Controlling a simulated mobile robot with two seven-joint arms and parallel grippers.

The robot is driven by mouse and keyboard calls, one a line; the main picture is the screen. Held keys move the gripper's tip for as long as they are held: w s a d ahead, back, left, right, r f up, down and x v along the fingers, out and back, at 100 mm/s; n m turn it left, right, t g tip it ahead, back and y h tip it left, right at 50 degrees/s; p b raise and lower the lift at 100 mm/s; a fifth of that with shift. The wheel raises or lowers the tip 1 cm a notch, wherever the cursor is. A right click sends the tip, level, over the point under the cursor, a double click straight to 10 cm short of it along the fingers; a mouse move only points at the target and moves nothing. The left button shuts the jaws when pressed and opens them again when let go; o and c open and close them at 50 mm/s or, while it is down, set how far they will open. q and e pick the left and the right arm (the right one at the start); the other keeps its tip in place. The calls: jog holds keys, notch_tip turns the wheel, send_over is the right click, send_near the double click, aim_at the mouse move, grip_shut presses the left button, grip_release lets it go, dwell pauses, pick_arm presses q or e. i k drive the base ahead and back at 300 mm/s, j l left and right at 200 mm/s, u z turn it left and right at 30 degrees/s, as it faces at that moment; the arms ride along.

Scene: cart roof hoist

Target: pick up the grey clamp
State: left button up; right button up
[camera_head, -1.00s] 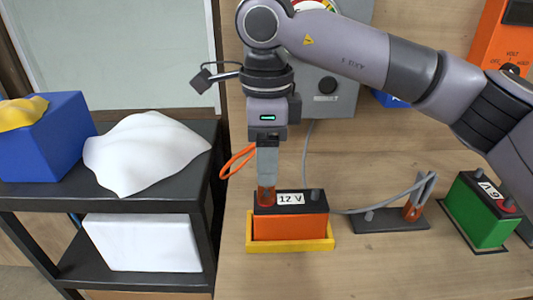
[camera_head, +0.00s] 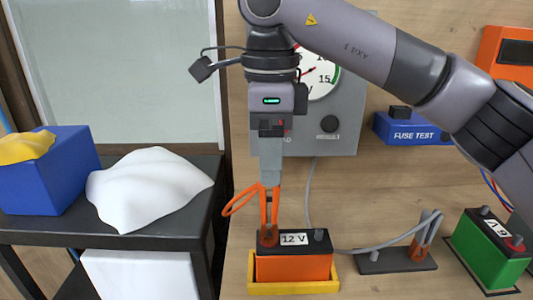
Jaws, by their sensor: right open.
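The grey clamp (camera_head: 430,222) stands tilted on a dark stand (camera_head: 397,262) at the right of the bench, with orange-brown jaws and a grey cable. An orange clamp (camera_head: 270,208) stands upright on the left terminal of the orange 12 V battery (camera_head: 294,267). My right gripper (camera_head: 270,182) is open and points down, at the top of the orange clamp's handles. It is well to the left of the grey clamp and higher. I cannot tell if its fingers touch the orange clamp. My left gripper is out of view.
The battery sits in a yellow tray (camera_head: 293,288). A green 6 V battery (camera_head: 485,252) stands right of the stand. A grey gauge box (camera_head: 345,130) and a blue fuse-test box (camera_head: 412,128) are behind. A dark shelf (camera_head: 110,243) with a white cloth is at left.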

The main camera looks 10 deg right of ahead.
aim_at(423, 238)
jog(key=k, duration=1)
